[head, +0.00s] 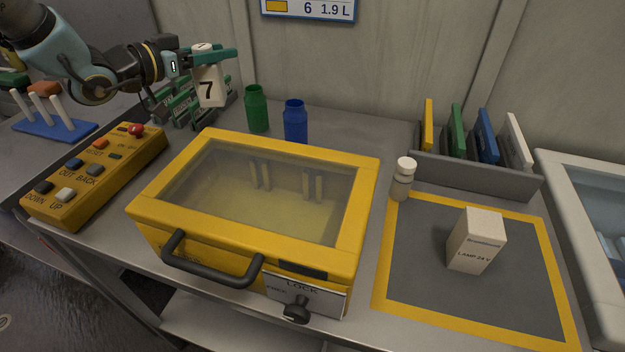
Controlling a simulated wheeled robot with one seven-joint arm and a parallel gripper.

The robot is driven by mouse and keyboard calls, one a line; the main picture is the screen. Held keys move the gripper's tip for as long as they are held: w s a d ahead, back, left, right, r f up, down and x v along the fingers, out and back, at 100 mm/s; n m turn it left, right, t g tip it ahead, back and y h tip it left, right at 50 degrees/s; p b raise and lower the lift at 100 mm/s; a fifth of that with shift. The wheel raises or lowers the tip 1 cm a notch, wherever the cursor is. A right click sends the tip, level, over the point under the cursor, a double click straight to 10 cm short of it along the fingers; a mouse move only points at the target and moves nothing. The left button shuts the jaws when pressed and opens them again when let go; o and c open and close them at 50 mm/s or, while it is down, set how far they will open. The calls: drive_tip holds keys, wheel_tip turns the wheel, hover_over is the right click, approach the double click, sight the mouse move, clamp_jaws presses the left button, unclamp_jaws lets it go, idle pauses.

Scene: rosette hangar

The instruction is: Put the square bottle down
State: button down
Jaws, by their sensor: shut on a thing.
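My gripper (209,54) is at the upper left of the head view, with its green fingers shut on a white square bottle (209,88) marked with a black 7. The bottle hangs upright below the fingers, its pale top showing between them. It appears held above the back left of the bench, in front of a row of dark green items. I cannot tell its exact height, and what lies directly beneath it is partly hidden.
A green bottle (257,109) and a blue bottle (295,121) stand behind the yellow lidded box (366,200). A yellow control box (98,172) is left.

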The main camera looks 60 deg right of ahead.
wheel_tip(320, 180, down, 14)
drive_tip(key=shift+d+r+b, duration=0.2)
drive_tip(key=shift+d+b, duration=0.25)
idle(0.4)
drive_tip(key=shift+f, duration=0.2)
drive_tip(key=shift+c, duration=1.9)
unclamp_jaws()
drive_tip(key=shift+r, duration=0.15)
